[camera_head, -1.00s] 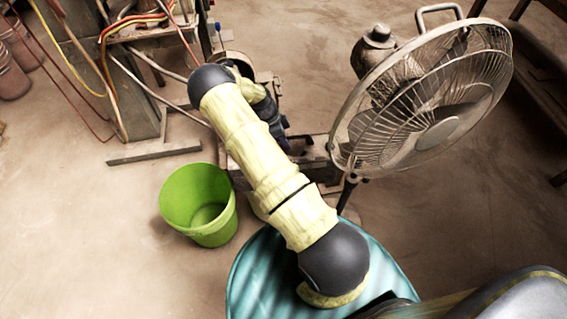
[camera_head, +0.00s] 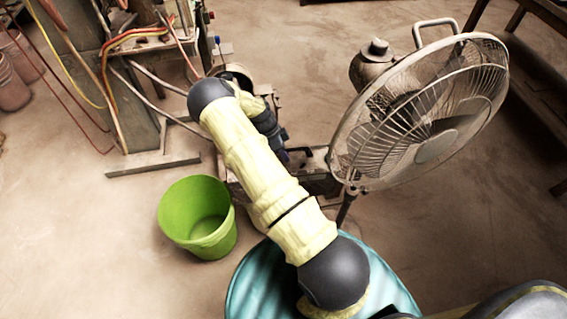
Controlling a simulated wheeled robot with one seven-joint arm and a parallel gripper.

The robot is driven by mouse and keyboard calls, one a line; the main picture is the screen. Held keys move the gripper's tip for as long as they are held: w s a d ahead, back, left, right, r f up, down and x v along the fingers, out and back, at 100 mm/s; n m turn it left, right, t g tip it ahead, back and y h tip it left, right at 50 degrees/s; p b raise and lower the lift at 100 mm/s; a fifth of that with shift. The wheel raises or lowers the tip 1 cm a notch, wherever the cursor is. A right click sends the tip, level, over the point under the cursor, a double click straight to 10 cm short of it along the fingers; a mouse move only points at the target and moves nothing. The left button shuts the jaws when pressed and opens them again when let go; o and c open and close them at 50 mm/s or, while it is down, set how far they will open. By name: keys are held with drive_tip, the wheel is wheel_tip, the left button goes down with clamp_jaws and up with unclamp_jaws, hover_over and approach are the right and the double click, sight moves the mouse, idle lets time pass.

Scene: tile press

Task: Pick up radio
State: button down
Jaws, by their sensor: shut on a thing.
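No radio can be made out in the head view. My arm reaches from the bottom of the view up to a dark elbow and then folds back down behind its pale yellow sleeve. Its dark wrist end shows beside the machine, left of the fan. The fingers of my gripper are hidden beyond the wrist, so I cannot see what is between them.
A standing fan (camera_head: 435,148) is close to the right of my arm. A green bucket (camera_head: 197,215) stands on the floor at left. A teal round surface (camera_head: 262,283) lies under my arm. A machine with hoses (camera_head: 140,85) stands at upper left.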

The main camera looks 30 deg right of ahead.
wheel_tip(320, 180, up, 10)
drive_tip(key=shift+r+p, duration=0.15)
drive_tip(key=shift+p, duration=0.2)
idle(0.9)
drive_tip(key=n, duration=0.2)
drive_tip(key=w+n+t+h, duration=0.1)
drive_tip(key=n, duration=0.1)
drive_tip(key=shift+a+f+n+t, duration=0.15)
drive_tip(key=shift+f+n+t, duration=0.05)
drive_tip(key=shift+n+t, duration=0.1)
drive_tip(key=w+a+f+n+t+y, duration=0.1)
drive_tip(key=w+a+n+t, duration=0.15)
drive_tip(key=a+n, duration=0.55)
drive_tip(key=w+a+f+n+t+y, duration=0.1)
drive_tip(key=w+a+n+t, duration=0.1)
drive_tip(key=a+n+t, duration=0.4)
drive_tip(key=s+a+r+n+g+p, duration=0.1)
drive_tip(key=s+r+n+g+p, duration=0.1)
drive_tip(key=s+r+p, duration=0.7)
wheel_tip(320, 180, up, 4)
drive_tip(key=p, duration=0.8)
drive_tip(key=shift+a+r+n, duration=0.25)
drive_tip(key=shift+n, duration=0.05)
drive_tip(key=shift+s+f, duration=0.1)
idle(0.7)
